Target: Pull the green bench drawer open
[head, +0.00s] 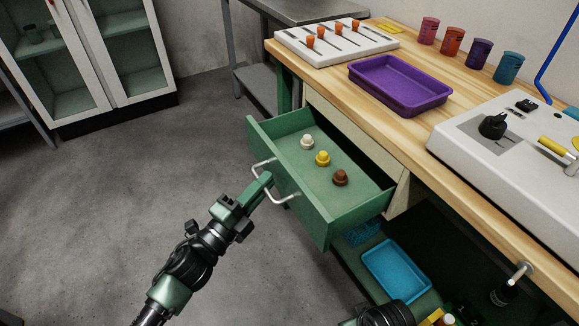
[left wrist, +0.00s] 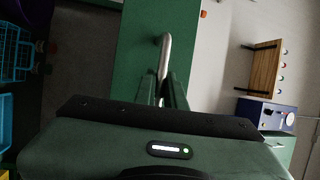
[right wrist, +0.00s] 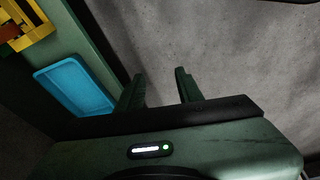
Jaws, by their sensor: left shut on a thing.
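The green bench drawer (head: 318,192) stands well out from under the wooden bench top in the head view. Three small knobbed pieces lie in it: white (head: 307,142), yellow (head: 322,158) and brown (head: 340,178). A metal bar handle (head: 283,199) is on its front. My left gripper (head: 264,183) is shut on the handle. In the left wrist view the handle (left wrist: 165,50) runs down between the fingers, in front of the green drawer front (left wrist: 140,40). My right gripper (right wrist: 160,88) is open and empty in the right wrist view, near the lower shelf.
The bench top (head: 415,110) carries a purple tray (head: 400,86), several cups, a white slotted board (head: 337,42) and a white device (head: 510,140). A blue tray (head: 396,270) lies on the lower shelf. The floor left of the drawer is clear, with a glass cabinet (head: 85,55) beyond.

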